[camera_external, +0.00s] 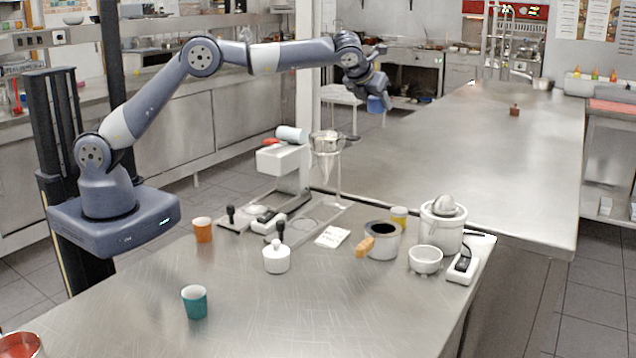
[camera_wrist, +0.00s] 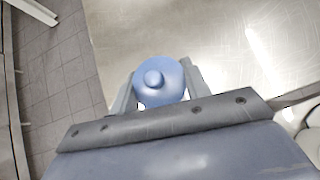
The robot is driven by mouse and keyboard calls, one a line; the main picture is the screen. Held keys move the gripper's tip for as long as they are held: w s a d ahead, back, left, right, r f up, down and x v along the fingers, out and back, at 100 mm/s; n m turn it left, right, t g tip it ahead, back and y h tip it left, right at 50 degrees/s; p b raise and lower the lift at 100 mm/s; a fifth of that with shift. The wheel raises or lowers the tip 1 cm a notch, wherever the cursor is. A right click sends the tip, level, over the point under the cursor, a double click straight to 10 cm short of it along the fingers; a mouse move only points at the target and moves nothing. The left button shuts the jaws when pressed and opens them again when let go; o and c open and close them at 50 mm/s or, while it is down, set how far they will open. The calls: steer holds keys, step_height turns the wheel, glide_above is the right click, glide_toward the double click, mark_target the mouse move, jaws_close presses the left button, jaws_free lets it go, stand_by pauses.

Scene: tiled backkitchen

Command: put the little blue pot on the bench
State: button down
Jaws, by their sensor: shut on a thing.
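The little blue pot (camera_wrist: 160,84) has a round lid with a knob and sits between the two fingers of my gripper (camera_wrist: 158,90) in the wrist view. In the external view the blue pot (camera_external: 376,103) shows small at the end of my gripper (camera_external: 375,92), held up in the air. My gripper is shut on it. The steel bench (camera_external: 450,150) stretches across the back right. In the wrist view, the bench top (camera_wrist: 230,45) lies below and beyond the pot, with its left edge near the pot. The pot is clear of the bench.
A small brown block (camera_external: 514,110) stands on the far bench. The front table holds a teal cup (camera_external: 195,302), an orange cup (camera_external: 202,229), a white lidded pot (camera_external: 276,257), a citrus juicer (camera_external: 442,222) and a funnel on a stand (camera_external: 327,145). Most of the bench is bare.

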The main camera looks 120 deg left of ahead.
steer(key=w+d+m+t+h, duration=0.15)
steer(key=w+d, duration=0.25)
steer(key=d, duration=0.5)
steer(key=w+d+m+t, duration=0.25)
steer(key=w+d, duration=0.25)
steer(key=d, duration=0.3)
steer(key=w+d+m+t+h, duration=0.1)
steer(key=w+d+m, duration=0.25)
steer(key=d, duration=0.55)
steer(key=w+d+m+t+h, duration=0.25)
steer(key=d+m, duration=0.25)
steer(key=d, duration=1.8)
steer(key=shift+n+h, duration=0.25)
steer(key=shift+h, duration=0.05)
steer(key=f+b, duration=0.2)
steer(key=f, duration=1.9)
steer(key=shift+s+f, duration=0.1)
steer(key=shift+s, duration=0.1)
steer(key=shift+f, duration=0.1)
steer(key=c, duration=0.7)
jaws_free()
